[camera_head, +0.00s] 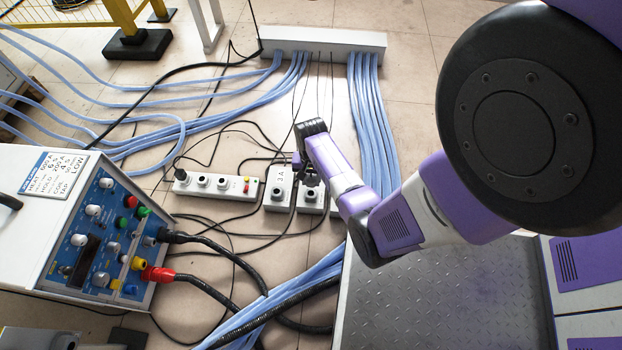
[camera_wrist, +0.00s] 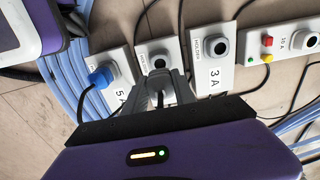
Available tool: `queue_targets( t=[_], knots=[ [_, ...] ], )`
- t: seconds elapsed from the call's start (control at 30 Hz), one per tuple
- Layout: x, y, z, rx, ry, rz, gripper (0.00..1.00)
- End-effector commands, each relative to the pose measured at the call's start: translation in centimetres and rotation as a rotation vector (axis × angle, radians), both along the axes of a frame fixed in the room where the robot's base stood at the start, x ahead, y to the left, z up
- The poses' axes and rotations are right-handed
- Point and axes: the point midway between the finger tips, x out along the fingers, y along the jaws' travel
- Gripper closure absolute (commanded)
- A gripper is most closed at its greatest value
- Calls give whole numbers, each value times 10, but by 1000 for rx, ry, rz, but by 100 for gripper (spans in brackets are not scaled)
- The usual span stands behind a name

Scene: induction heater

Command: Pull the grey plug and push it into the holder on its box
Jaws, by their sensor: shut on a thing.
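My gripper (camera_wrist: 160,86) is shut on the grey plug (camera_wrist: 158,83), which sits between the two fingers with its dark cable end toward me. The plug is over the box (camera_wrist: 142,49) that stands between the 5 A box and the 3 A box. That box's round holder (camera_wrist: 158,61) shows just beyond the fingers, apparently empty. The fingers hide the plug's lower end, so I cannot tell whether it is seated in a socket. In the head view my gripper (camera_head: 308,172) is low over the same box (camera_head: 311,209), and the plug is too hidden to make out.
The 5 A box (camera_wrist: 118,54) with a blue plug (camera_wrist: 101,77) is close on the left in the wrist view. The 3 A box (camera_wrist: 215,79) is close on the right, then a 10 A strip (camera_wrist: 285,42). Loose black cables and blue hoses (camera_head: 372,130) surround the boxes.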

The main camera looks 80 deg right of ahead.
Motion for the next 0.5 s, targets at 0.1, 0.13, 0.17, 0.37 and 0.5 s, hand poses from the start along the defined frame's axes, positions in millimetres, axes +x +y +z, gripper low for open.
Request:
queue_targets(
  t=[0.1, 0.13, 0.17, 0.37, 0.5],
  knots=[
    [0, 0, -12, 0, 0, 0, 100],
    [0, 0, -14, 0, 0, 0, 100],
    [0, 0, -16, 0, 0, 0, 100],
    [0, 0, -30, 0, 0, 0, 100],
    [0, 0, -39, 0, 0, 0, 100]
  ],
)
